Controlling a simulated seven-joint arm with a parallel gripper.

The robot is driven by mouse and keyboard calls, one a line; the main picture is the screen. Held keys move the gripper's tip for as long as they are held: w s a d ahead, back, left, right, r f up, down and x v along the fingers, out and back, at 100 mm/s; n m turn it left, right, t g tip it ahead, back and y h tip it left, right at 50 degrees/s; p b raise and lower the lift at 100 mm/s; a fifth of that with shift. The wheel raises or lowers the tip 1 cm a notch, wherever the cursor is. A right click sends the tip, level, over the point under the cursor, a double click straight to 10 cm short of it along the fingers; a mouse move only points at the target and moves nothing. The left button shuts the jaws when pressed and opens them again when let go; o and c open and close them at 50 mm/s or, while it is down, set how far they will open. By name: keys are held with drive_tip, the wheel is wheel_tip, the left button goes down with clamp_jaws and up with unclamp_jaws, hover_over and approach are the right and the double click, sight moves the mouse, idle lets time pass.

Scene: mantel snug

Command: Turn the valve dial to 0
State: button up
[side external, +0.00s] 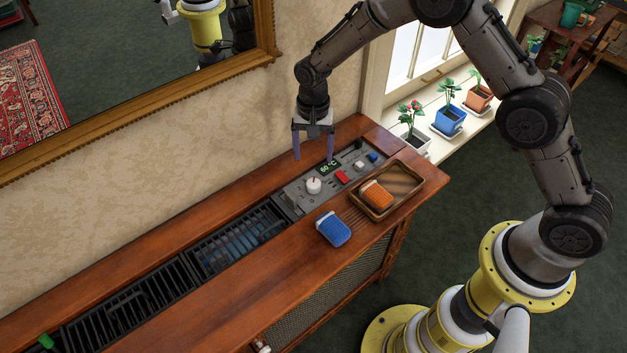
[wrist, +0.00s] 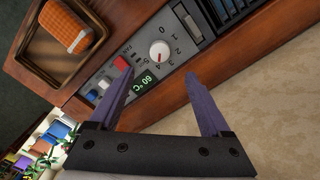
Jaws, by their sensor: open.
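The valve dial is a round white knob (side external: 313,185) on the grey control panel (side external: 292,197) set in the wooden cabinet top. In the wrist view the dial (wrist: 159,51) has a short red mark, and printed numbers including 0 stand around it; the mark is too small to match surely to a number. My gripper (side external: 313,158) is open and empty, above the panel on its wall side, with purple fingers pointing down. In the wrist view my gripper (wrist: 158,78) has its fingertips apart on either side below the dial, not touching it.
Beside the dial are a green display (wrist: 147,81) reading 60 °C, a red switch (side external: 342,177) and a white button (side external: 359,165). A wooden tray (side external: 413,172) holds an orange object (side external: 375,194). A blue object (side external: 333,229) lies nearby. Dark grilles (side external: 240,240) run left.

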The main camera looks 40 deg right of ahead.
sight(314, 182)
wheel_tip(314, 182, down, 11)
drive_tip(key=shift+f, duration=0.15)
idle(0.4)
clamp_jaws()
